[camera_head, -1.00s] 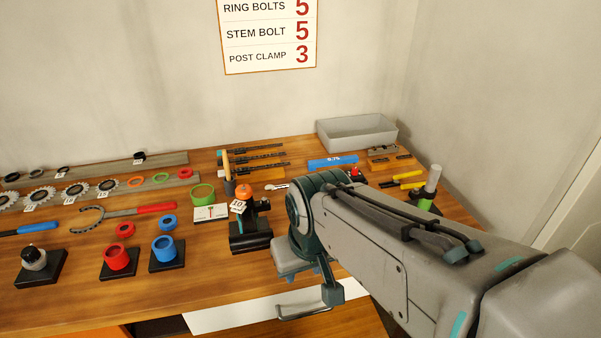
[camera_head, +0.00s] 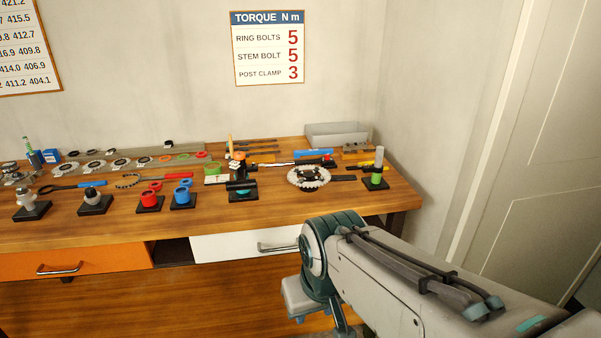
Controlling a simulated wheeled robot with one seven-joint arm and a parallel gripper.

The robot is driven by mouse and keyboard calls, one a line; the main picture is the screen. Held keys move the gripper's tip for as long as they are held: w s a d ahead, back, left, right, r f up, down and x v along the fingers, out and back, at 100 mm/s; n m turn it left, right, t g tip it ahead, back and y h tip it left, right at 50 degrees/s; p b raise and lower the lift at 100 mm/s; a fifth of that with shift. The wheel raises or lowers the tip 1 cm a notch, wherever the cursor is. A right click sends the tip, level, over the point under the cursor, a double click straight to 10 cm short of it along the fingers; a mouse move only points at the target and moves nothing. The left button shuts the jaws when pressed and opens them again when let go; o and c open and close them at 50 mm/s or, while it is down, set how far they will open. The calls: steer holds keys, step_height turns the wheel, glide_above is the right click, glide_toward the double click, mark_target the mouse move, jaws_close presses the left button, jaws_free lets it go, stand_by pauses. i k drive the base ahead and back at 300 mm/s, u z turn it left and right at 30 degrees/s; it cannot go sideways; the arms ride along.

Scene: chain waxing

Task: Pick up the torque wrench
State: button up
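A long, thin, silver-shafted tool (camera_head: 285,163) lies across the back right part of the wooden bench, behind a toothed chainring. It looks like the torque wrench. It has a dark part at its left end and a small red part shows near its right end. My arm reaches in from the lower right, in front of the bench and well short of the tool. Its end bends down near the bottom edge, and my gripper's fingers do not show.
The chainring (camera_head: 308,178) stands on the bench in front of the tool. A black stand (camera_head: 243,186) and a post with a green base (camera_head: 376,172) flank it. A grey bin (camera_head: 337,134) is behind. The white drawer (camera_head: 225,246) is shut.

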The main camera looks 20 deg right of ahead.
mark_target(262, 167)
steer(key=z, duration=0.7)
steer(key=i, duration=1.5)
steer(key=u, duration=0.45)
